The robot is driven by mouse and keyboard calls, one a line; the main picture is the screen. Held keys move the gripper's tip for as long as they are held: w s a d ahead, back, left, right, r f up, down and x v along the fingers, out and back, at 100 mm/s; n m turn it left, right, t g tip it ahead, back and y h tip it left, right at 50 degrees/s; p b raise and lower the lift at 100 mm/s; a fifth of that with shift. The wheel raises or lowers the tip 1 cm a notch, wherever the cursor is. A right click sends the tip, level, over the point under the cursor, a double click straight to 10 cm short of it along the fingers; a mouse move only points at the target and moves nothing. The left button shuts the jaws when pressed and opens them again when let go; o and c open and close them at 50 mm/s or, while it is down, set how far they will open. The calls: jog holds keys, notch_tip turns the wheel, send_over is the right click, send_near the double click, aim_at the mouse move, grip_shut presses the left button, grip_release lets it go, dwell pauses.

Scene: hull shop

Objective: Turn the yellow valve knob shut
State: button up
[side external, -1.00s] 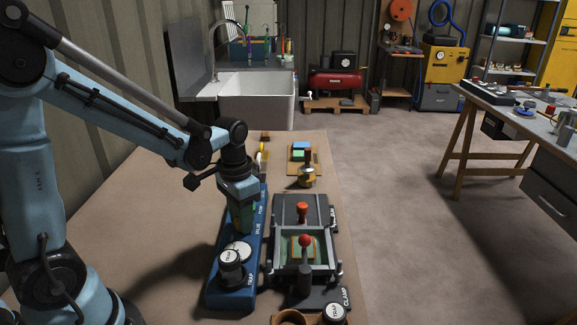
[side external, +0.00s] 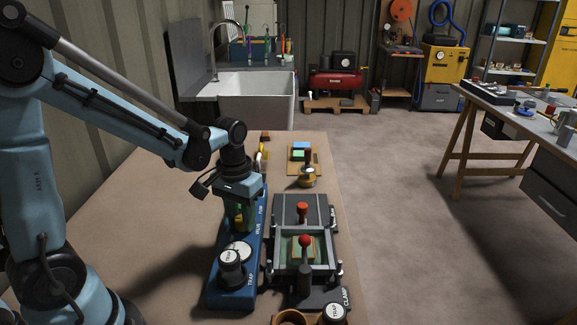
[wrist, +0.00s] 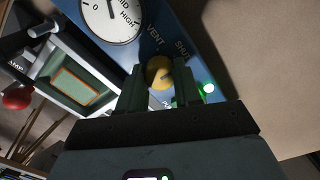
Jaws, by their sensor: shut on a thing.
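The yellow valve knob (wrist: 160,72) sits between the two green fingers of my gripper (wrist: 160,88) in the wrist view. The fingers are shut on it from both sides and hide its edges. The words VENT and SHUT are printed on the blue panel beyond it, VENT to the left and SHUT to the right. I cannot tell clearly which word the knob points at. In the side external view my gripper (side external: 239,218) points down onto the blue panel (side external: 232,297), with a small bit of yellow showing between the fingers.
A white dial (wrist: 110,18) and a lit green lamp (wrist: 208,88) are on the panel near the knob. A clamp frame with a red-balled lever (side external: 304,241) stands close right. The bench's left side is bare.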

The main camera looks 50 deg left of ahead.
aim_at(240, 218)
jog(key=o, duration=1)
jog(key=shift+o, duration=0.2)
notch_tip(240, 218, up, 12)
jog(key=shift+s, duration=0.1)
dwell(0.3)
jog(key=s+d+f+m+t, duration=0.3)
jog(key=s+d+t, duration=0.1)
jog(key=t, duration=0.3)
jog(key=shift+d+m, duration=0.25)
jog(key=shift+m, duration=0.05)
